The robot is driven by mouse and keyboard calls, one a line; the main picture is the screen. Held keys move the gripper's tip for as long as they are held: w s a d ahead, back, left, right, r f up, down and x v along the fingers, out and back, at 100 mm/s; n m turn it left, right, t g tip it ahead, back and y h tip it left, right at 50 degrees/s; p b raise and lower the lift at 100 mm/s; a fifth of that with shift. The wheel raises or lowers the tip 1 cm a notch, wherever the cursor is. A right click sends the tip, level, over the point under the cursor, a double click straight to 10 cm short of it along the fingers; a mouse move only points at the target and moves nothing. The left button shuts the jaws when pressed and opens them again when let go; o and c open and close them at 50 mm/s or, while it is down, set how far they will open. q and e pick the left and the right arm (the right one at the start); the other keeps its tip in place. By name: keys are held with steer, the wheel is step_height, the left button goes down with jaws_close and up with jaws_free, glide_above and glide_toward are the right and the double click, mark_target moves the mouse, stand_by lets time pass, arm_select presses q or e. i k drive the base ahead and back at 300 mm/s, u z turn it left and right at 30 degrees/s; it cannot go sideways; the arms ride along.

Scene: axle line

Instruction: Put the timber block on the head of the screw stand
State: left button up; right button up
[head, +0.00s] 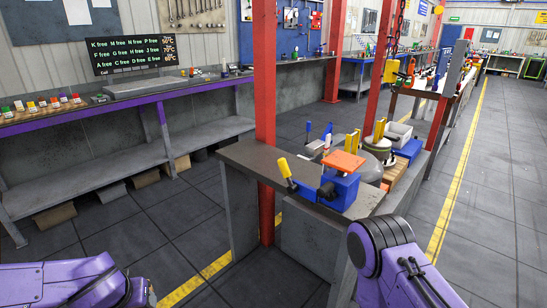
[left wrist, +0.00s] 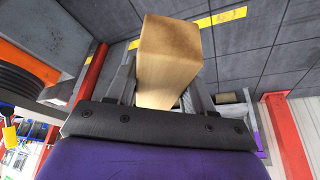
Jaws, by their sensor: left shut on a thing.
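The timber block (left wrist: 168,62) is pale wood with a browner end face. It is held between the two fingers of my left gripper (left wrist: 162,88) in the left wrist view, clear of the floor behind it. In the head view my left arm enters at the lower left, and its gripper and the block are out of frame. My right arm enters at the lower right, its gripper also unseen. I cannot make out the screw stand for certain. A blue device with an orange top (head: 343,162) and a yellow-tipped handle stands on the near bench.
The near dark bench (head: 255,158) has a red post beside it. Behind the blue device are a round grey-topped object (head: 374,149) and a blue box (head: 409,150). A long purple-edged bench (head: 120,103) runs along the left wall. Dark floor between the benches is open.

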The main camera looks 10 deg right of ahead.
mark_target(344, 160)
steer(key=z, duration=1.2)
steer(key=i, duration=0.15)
